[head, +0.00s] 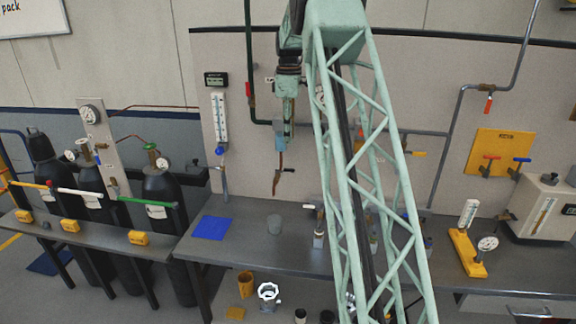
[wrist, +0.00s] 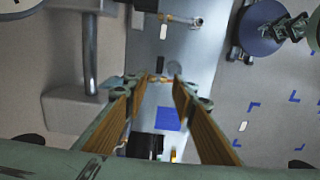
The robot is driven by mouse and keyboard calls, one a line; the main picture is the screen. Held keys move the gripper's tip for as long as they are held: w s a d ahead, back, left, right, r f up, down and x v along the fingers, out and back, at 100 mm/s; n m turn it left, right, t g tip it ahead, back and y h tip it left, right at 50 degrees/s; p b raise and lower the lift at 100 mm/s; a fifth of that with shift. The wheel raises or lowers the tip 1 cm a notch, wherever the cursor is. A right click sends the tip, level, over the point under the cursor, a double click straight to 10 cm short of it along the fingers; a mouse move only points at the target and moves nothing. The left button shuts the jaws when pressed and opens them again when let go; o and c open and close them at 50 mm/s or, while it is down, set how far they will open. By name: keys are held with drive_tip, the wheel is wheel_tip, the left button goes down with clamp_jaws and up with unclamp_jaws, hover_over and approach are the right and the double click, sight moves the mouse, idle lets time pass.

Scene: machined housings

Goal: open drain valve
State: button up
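My gripper (head: 288,112) hangs in front of the wall panel, left of my lattice arm. In the wrist view its two brown-padded fingers (wrist: 158,90) stand apart with nothing held between them. A small valve with a dark lever (head: 284,171), which looks like the drain valve, sits on that pipe above the bench. A small copper-coloured fitting (wrist: 158,78) shows between the fingertips in the wrist view; I cannot tell if it is the same valve.
Dark gas cylinders (head: 165,195) stand at left. A thermometer-like gauge (head: 220,118) and a dark green pipe (head: 250,70) are close to the gripper. A yellow valve panel (head: 503,150) is at right.

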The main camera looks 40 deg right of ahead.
sight(285, 171)
drive_tip(key=shift+f, duration=0.15)
drive_tip(key=shift+f, duration=6.75)
clamp_jaws()
